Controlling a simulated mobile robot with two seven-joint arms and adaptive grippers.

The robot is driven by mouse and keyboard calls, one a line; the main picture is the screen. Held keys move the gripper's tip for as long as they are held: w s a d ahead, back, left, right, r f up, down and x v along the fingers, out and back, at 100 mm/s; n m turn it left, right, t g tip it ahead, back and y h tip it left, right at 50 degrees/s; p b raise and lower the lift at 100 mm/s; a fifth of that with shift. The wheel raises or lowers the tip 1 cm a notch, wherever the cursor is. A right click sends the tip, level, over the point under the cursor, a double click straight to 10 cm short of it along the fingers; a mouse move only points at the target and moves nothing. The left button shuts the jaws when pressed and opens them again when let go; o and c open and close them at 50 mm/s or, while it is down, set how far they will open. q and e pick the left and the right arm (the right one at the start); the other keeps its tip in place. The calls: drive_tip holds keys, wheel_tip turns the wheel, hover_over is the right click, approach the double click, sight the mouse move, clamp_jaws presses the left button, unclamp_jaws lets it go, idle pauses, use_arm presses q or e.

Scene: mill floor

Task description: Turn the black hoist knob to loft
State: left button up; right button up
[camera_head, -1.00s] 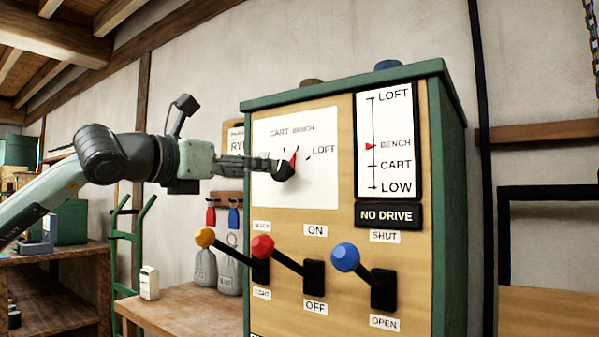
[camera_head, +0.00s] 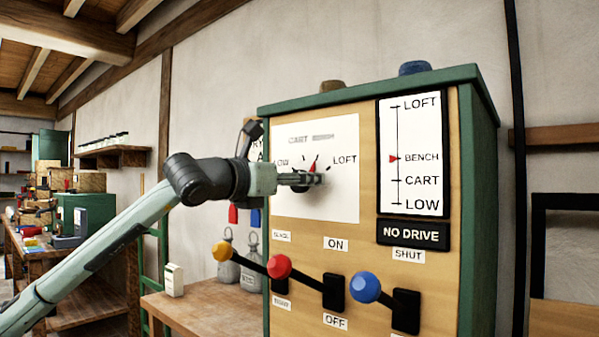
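The black hoist knob (camera_head: 299,189) is on the white dial plate (camera_head: 345,200) of the control cabinet, mostly hidden behind my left gripper. Its red pointer (camera_head: 313,166) shows above the fingers, pointing up and slightly right, toward the blurred mark between CART and LOFT. The LOFT label (camera_head: 344,160) is to the right of the pointer. My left gripper (camera_head: 318,179) comes in from the left, with its fingers across the knob. I cannot tell whether they are closed on it. My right gripper is not in view.
Yellow (camera_head: 222,251), red (camera_head: 279,266) and blue (camera_head: 364,287) lever balls stick out below the dial. The level gauge (camera_head: 413,155) has its red marker at BENCH, above a NO DRIVE sign (camera_head: 413,235). A wooden bench (camera_head: 205,308) stands left of the cabinet.

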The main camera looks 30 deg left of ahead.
use_arm(q)
drive_tip(key=shift+w, duration=0.15)
drive_tip(key=shift+c, duration=0.3)
drive_tip(key=c, duration=1.1)
drive_tip(key=shift+o, duration=0.2)
